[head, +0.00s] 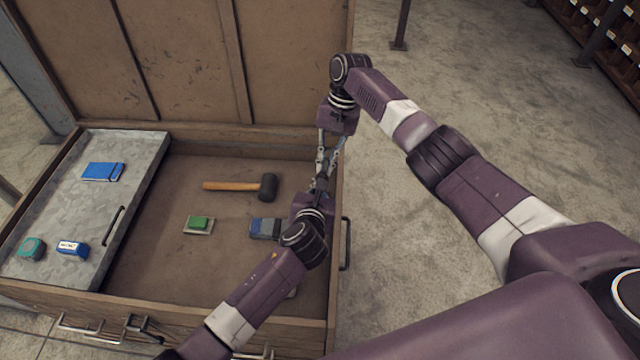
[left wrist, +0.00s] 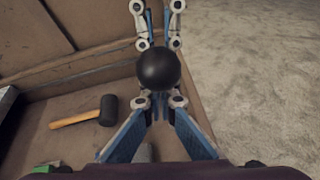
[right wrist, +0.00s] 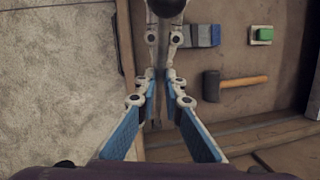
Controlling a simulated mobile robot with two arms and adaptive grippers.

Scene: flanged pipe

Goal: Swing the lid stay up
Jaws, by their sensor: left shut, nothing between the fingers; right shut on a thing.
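The open wooden lid (head: 185,60) stands up behind the chest. The lid stay shows in the right wrist view as a thin grey bar (right wrist: 157,62), running along the chest's right side. A black ball knob (left wrist: 158,68) fills the middle of the left wrist view; what joins it to the bar is hidden. My right gripper (head: 324,150) is shut on the stay, above the right wall near the lid. My left gripper (head: 321,184) is shut and empty, just below and close to the right gripper. The ball hides its fingertips in the left wrist view.
Inside the chest (head: 160,250) lie a mallet (head: 232,186), a green block on a pale pad (head: 199,223) and a blue-grey block (head: 265,228). A grey tray (head: 75,190) with small items covers the left side. Open floor (head: 420,250) lies right.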

